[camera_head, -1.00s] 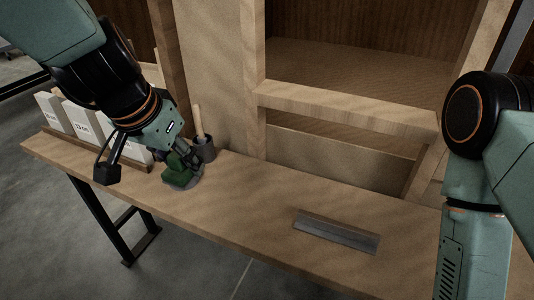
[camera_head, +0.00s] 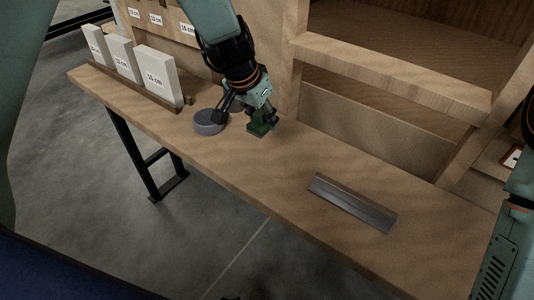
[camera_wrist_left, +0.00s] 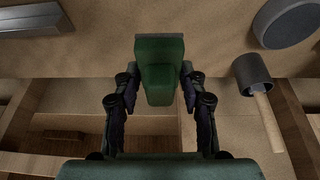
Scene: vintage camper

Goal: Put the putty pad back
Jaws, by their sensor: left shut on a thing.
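My left gripper (camera_head: 262,113) is shut on a green block-like pad (camera_head: 258,129), which I take for the putty pad. In the left wrist view the pad (camera_wrist_left: 158,70) sits between the two fingers, with a wider flat part at its far end. It is over the wooden bench, and I cannot tell if it touches the top. A grey round disc (camera_head: 208,122) lies on the bench left of the pad; in the left wrist view the disc (camera_wrist_left: 285,22) is at the top right. My right gripper is out of view.
A metal strip (camera_head: 352,202) lies on the bench (camera_head: 300,160) to the right. Labelled white blocks (camera_head: 157,77) stand in a rack at left. A wooden frame (camera_head: 390,75) rises behind. Bench between pad and strip is clear.

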